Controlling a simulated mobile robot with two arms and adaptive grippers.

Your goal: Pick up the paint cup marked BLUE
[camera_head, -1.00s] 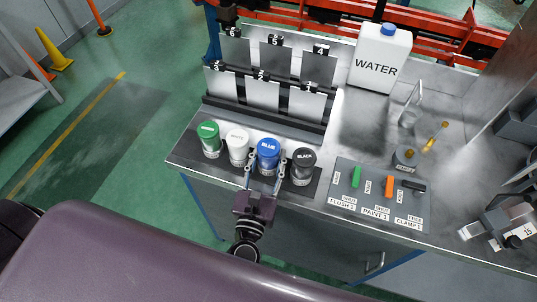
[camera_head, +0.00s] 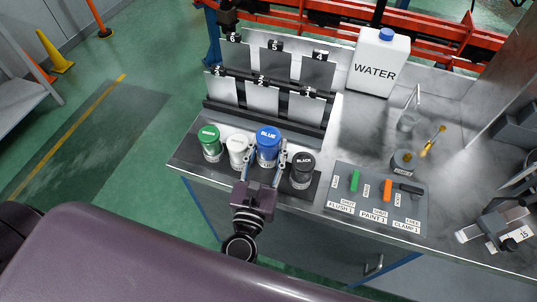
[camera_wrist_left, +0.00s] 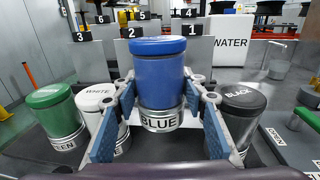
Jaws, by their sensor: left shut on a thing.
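The blue paint cup (camera_head: 268,145) with a blue lid is upright between the two fingers of my left gripper (camera_head: 265,160). In the left wrist view the cup (camera_wrist_left: 160,75) shows its BLUE label at the bottom, with the gripper's fingers (camera_wrist_left: 160,100) on both sides of it. The left gripper is shut on the cup and holds it a little above the dark mat (camera_head: 319,181). The white cup (camera_head: 237,151) and green cup (camera_head: 210,144) stand to its left, and the black cup (camera_head: 302,170) to its right. My right gripper is not seen.
A rack of grey panels (camera_head: 264,98) stands behind the cups. A switch panel (camera_head: 340,193) is at the right, a WATER jug (camera_head: 378,62) at the back. A small cup (camera_head: 403,162) with a brass-coloured piece stands near the panel.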

